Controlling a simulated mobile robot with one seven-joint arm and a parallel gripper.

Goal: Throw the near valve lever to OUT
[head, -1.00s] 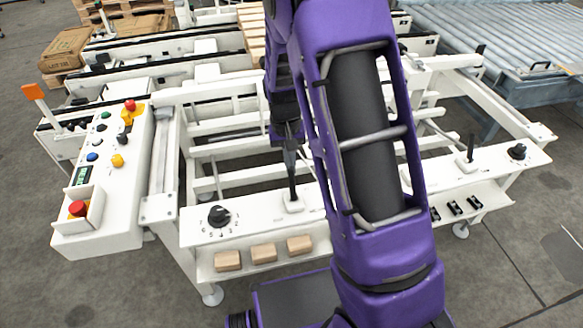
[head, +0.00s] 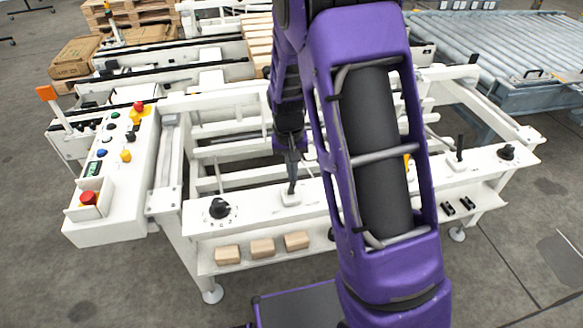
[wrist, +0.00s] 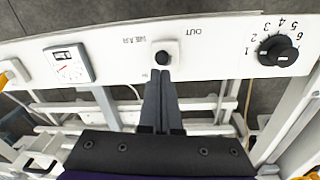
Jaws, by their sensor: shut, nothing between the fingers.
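The near valve lever (head: 291,188) is a short black handle on a white base plate, on the frame's front panel. In the wrist view its dark end (wrist: 163,57) is seen nearly end-on, between the OUT label (wrist: 194,32) on the right and another label on the left. Its exact tilt is hard to tell. My gripper (head: 291,160) is above the lever in the head view, fingers together and empty. In the wrist view the fingertips (wrist: 164,74) are right beside the lever's end; whether they touch it is unclear.
A numbered black knob (head: 219,208) sits left of the lever in the head view. A white gauge (wrist: 69,65) is on the lever's other side. A second black lever (head: 460,150) stands farther right. Tan blocks (head: 262,248) lie on the shelf below. A button console (head: 110,180) is at left.

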